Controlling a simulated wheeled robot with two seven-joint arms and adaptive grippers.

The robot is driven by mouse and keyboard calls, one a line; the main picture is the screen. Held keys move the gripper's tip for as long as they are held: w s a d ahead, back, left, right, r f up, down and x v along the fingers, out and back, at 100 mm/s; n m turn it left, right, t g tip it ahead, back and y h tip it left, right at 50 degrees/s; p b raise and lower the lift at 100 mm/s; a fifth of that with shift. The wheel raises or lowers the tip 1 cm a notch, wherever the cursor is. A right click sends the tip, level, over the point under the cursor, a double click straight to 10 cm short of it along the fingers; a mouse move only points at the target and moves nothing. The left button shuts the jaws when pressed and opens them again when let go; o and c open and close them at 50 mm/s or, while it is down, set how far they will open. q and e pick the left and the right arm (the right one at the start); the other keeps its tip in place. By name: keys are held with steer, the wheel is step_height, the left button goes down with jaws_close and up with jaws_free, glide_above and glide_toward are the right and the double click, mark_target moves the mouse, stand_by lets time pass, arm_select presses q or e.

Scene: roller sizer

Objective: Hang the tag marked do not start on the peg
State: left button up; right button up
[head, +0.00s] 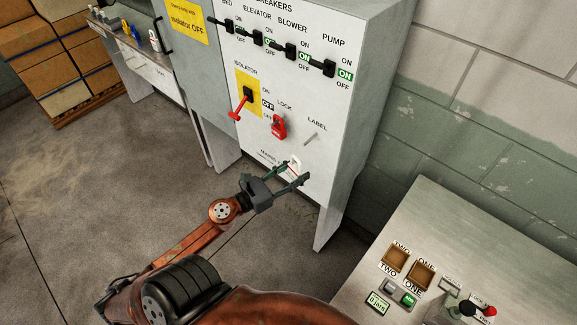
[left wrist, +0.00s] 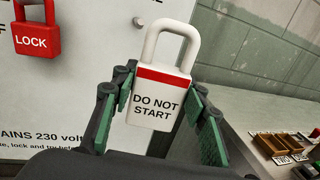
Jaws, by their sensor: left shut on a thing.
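The tag marked DO NOT START (left wrist: 158,106) is white with a red band and a white loop on top. My left gripper (head: 290,174) is shut on it, one finger at each side, and holds it upright with the loop free above. In the head view the tag (head: 295,168) shows small between the fingertips, in front of the cabinet's lower part. The peg (head: 311,139) sticks out of the cabinet front below the word LABEL, above and right of the tag. In the left wrist view the peg (left wrist: 138,22) shows left of the loop. My right gripper is not in view.
A red lock (head: 278,127) hangs on the cabinet left of the peg, beside the red isolator handle (head: 240,106). Several black breaker switches (head: 290,51) line the panel above. A control desk (head: 440,225) stands at the lower right. Boxes (head: 50,60) and a bench are at the back left.

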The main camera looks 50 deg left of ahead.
mark_target(288, 165)
arm_select(q)
steer(key=shift+s+a+r, duration=0.25)
steer(key=shift+a+r, duration=0.15)
steer(key=shift+a, duration=0.15)
steer(key=shift+s+a+r, duration=0.2)
steer(key=shift+a+r, duration=0.15)
steer(key=shift+a, duration=0.2)
steer(key=shift+w+a+r+h, duration=0.1)
steer(key=shift+r+h, duration=0.05)
steer(key=shift+h, duration=0.15)
steer(key=shift+w+a+f+p, duration=0.15)
steer(key=shift+w, duration=1.4)
steer(key=shift+w+a+f+p, duration=0.1)
steer(key=shift+w+a, duration=0.1)
steer(key=shift+w, duration=1.35)
steer(key=shift+w+a+f+p, duration=0.15)
steer(key=shift+w, duration=1.4)
steer(key=shift+w+a+f+b, duration=0.1)
steer(key=shift+w+f+b, duration=0.35)
steer(key=shift+w, duration=0.2)
steer(key=shift+f, duration=0.1)
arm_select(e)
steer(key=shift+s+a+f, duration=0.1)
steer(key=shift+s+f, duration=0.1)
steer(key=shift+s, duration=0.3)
arm_select(q)
steer(key=o, duration=1.3)
steer(key=shift+w+f, duration=0.1)
steer(key=shift+c, duration=0.2)
